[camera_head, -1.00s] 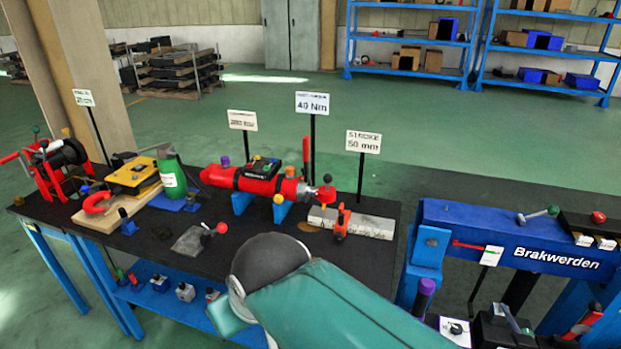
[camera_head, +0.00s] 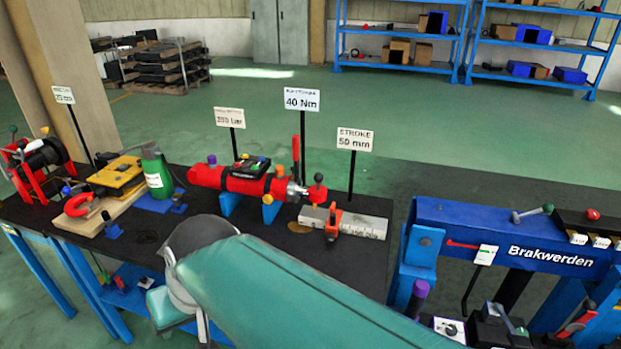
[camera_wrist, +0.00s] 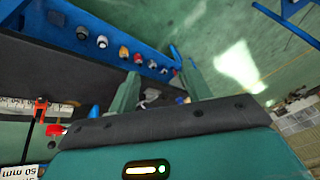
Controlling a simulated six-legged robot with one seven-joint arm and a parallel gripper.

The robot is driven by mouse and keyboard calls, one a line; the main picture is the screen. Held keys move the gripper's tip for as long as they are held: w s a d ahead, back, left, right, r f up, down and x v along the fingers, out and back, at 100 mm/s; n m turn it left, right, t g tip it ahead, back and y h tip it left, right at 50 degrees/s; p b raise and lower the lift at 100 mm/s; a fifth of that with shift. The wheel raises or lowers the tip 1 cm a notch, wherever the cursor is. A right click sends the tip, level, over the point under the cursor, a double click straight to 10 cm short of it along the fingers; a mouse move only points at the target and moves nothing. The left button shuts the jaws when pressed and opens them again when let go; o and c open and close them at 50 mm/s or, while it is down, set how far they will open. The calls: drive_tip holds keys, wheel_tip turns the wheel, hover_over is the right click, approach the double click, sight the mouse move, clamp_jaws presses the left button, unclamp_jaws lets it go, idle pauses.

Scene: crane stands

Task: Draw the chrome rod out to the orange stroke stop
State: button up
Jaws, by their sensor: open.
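The red cylinder (camera_head: 205,175) lies on blue supports on the black bench. A short length of chrome rod (camera_head: 297,190) shows at its right end, with a red ball knob (camera_head: 317,194) by the rod's end. The orange stroke stop (camera_head: 333,223) sits on a pale scale block (camera_head: 365,226), in front and right of the knob. In the wrist view the orange stop (camera_wrist: 41,108) and a red knob (camera_wrist: 56,130) are at the left edge. My gripper (camera_wrist: 162,88) is open and empty, pointing away from them. In the head view my arm hides it.
A "STROKE 50 mm" sign (camera_head: 354,140) stands behind the block. A green bottle (camera_head: 156,175) and yellow unit (camera_head: 117,177) stand left on the bench. A blue "Brakwerden" beam (camera_head: 480,235) is at right. Several knobs line a blue edge in the wrist view.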

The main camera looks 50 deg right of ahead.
drive_tip(key=w+d+f+m+t+y, duration=0.25)
drive_tip(key=w+d+m+y, duration=0.35)
drive_tip(key=w+m, duration=0.5)
drive_tip(key=m+t+h, duration=1)
drive_tip(key=m+h, duration=0.4)
drive_tip(key=m, duration=1.3)
approach(318, 182)
drive_tip(key=shift+g, duration=0.25)
drive_tip(key=x, duration=0.7)
drive_tip(key=r+x, duration=0.1)
drive_tip(key=x, duration=0.3)
drive_tip(key=shift+d, duration=0.3)
drive_tip(key=shift+s, duration=0.1)
